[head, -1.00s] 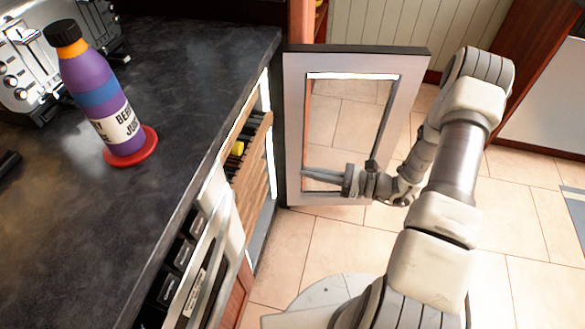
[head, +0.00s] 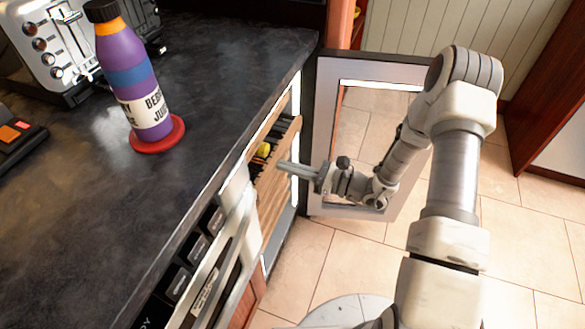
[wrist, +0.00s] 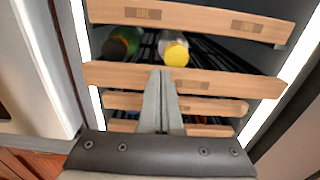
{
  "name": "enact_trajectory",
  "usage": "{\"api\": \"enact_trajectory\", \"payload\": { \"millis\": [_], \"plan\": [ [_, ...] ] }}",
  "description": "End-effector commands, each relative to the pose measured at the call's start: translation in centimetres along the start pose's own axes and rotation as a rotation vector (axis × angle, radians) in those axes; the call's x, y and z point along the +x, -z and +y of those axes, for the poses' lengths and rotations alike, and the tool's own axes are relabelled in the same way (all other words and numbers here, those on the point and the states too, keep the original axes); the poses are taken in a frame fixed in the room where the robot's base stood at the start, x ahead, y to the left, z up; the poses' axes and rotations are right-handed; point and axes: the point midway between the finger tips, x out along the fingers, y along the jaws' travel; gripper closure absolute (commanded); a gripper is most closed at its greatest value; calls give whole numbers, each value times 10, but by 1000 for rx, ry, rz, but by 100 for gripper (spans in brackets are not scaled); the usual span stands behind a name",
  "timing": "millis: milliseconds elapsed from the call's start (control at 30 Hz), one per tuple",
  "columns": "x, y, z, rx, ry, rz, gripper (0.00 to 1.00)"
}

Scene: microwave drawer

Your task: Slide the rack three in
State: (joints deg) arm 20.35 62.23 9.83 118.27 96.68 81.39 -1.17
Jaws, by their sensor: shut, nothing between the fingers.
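The open cooler holds several racks with wooden fronts. In the wrist view, one wide wooden rack front (wrist: 225,80) crosses the middle, and bottles with a yellow cap (wrist: 175,52) and a dark green top (wrist: 122,43) show behind it. It looks wider and nearer than the fronts below. I cannot tell which rack is number three. In the head view the rack fronts (head: 272,190) show edge-on under the counter. My gripper (head: 281,166) is shut and empty, its tips pointing at the racks. In the wrist view my fingertips (wrist: 161,75) overlap the wide front; contact is unclear.
The cooler's glass door (head: 325,120) stands open behind my arm. The dark counter (head: 220,90) overhangs the racks and bears a purple bottle (head: 135,75) on a red coaster (head: 172,137) and a toaster (head: 65,50). The tiled floor (head: 530,240) at right is clear.

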Motion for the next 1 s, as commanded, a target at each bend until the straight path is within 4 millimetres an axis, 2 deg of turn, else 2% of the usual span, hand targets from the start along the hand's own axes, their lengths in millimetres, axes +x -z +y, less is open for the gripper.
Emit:
{"api": "enact_trajectory", "payload": {
  "millis": [167, 400, 500, 1000],
  "plan": [
    [2, 0, 0, 0, -1, 0, 100],
    [40, -1, 1, 1, -2, -1, 100],
    [50, 0, 0, 0, -1, -1, 100],
    [52, -1, -2, -3, -1, -2, 100]
  ]
}}
